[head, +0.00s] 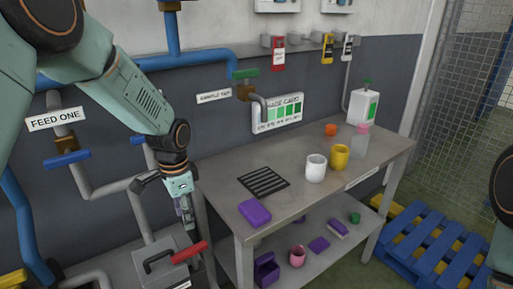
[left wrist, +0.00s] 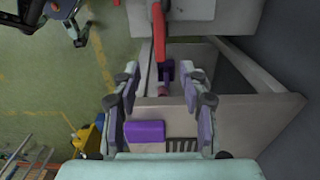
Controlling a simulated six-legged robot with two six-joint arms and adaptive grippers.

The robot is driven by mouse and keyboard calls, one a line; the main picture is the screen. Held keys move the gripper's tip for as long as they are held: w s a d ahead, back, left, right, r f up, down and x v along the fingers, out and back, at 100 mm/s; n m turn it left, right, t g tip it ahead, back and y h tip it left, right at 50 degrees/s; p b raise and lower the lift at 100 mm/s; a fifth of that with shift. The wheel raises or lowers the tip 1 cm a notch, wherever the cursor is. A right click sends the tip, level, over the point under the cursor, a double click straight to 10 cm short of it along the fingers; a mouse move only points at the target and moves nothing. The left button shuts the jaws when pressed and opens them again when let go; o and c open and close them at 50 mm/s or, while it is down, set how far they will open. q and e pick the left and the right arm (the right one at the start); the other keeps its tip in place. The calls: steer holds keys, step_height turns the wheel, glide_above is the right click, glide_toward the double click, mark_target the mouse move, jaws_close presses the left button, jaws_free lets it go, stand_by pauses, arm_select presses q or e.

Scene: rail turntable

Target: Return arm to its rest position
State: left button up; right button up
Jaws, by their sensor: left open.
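My left arm comes in from the upper left in the head view and reaches down. Its gripper (head: 184,212) hangs left of the steel table (head: 222,196), above a grey box with a red handle (head: 190,252). In the left wrist view my left gripper (left wrist: 161,98) has its fingers spread wide, with nothing between them. Beyond the fingers the wrist view shows the red handle (left wrist: 159,35), a purple block (left wrist: 145,132) and the table top (left wrist: 235,130).
On the table are a black grate (head: 263,182), the purple block (head: 254,213), a white cup (head: 315,168) and a yellow cup (head: 339,157). Pipes (head: 100,185) run along the wall at left. A blue pallet (head: 428,243) lies on the floor at right.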

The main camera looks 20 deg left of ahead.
arm_select(q)
steer(key=d+f+n+t+b, duration=0.1)
steer(key=d+f+n+t, duration=0.35)
steer(key=f, duration=0.25)
steer(key=s+d+f+n+g+b, duration=0.1)
steer(key=s+f+b, duration=0.1)
steer(key=s+f, duration=0.4)
steer(key=s+d+f+n+g+b, duration=0.1)
steer(key=s+f, duration=0.6)
steer(key=s, duration=0.8)
steer(key=s+d+f+n+g+b, duration=0.1)
steer(key=s+f+n+g+b, duration=0.1)
steer(key=s+f+b, duration=0.2)
steer(key=s+f, duration=0.3)
steer(key=s, duration=0.4)
steer(key=shift+d, duration=0.4)
steer(key=shift+s+r+g, duration=0.1)
steer(key=shift+g, duration=0.15)
